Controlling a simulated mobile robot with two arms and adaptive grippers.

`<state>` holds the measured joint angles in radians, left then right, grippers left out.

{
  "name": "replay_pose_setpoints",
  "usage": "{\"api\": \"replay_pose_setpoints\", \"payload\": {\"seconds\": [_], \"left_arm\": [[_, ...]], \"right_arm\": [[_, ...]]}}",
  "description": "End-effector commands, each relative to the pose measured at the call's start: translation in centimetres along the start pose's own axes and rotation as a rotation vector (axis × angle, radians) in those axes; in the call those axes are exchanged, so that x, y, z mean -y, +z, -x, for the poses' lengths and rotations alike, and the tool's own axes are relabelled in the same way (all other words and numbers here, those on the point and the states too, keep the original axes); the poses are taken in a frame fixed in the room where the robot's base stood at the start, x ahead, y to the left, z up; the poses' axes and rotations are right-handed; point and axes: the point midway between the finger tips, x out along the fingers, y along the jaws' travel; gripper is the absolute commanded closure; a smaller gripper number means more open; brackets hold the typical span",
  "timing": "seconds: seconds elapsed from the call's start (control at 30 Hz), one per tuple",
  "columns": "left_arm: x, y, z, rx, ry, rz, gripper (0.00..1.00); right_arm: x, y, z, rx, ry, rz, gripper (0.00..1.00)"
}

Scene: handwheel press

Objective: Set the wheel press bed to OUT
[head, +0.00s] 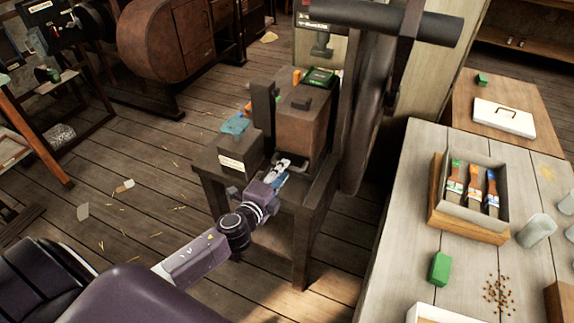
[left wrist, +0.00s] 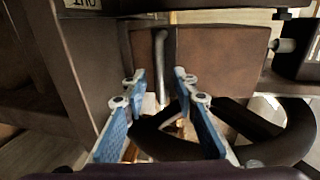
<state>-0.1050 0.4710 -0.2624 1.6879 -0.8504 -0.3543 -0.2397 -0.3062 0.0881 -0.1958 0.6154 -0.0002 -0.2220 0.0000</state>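The wheel press (head: 308,118) stands on a dark wooden stand in the head view, with a brown block between dark uprights. My left gripper (head: 283,168) reaches to its front, beside a dark handle-like part (head: 299,160). In the left wrist view my left gripper (left wrist: 160,112) shows two blue-padded fingers spread apart. A grey bar (left wrist: 160,65) lies beyond the gap, and a dark curved bar (left wrist: 265,125) crosses low by the fingers. I cannot tell whether either touches them. A label reading OUT (left wrist: 83,3) shows upside down. My right gripper is not in view.
A dark box with a white label (head: 231,163) sits left of the press block. A table (head: 408,165) at right holds a tray of brushes (head: 437,222), a green block (head: 439,268) and cups. A large dark wheel (head: 370,110) stands right of the block. Floor at left is mostly open.

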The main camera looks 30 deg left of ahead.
Motion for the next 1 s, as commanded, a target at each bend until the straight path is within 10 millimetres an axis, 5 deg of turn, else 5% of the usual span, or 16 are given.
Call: {"api": "replay_pose_setpoints", "payload": {"seconds": [0.3, 0.67, 0.9, 1.0], "left_arm": [[0.0, 0.0, -3.4, 0.000, 0.001, 0.002, 0.73], [-0.1, -0.1, -3.8, 0.000, 0.002, 0.002, 0.73], [-0.1, -0.1, -3.8, 0.000, 0.002, 0.002, 1.00], [-0.1, 0.0, -3.8, 0.000, 0.002, 0.002, 1.00]], "right_arm": [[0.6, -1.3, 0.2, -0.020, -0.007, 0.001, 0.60], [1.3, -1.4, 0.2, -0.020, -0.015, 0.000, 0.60], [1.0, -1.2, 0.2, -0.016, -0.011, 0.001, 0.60], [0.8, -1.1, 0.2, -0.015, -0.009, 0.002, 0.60]]}}
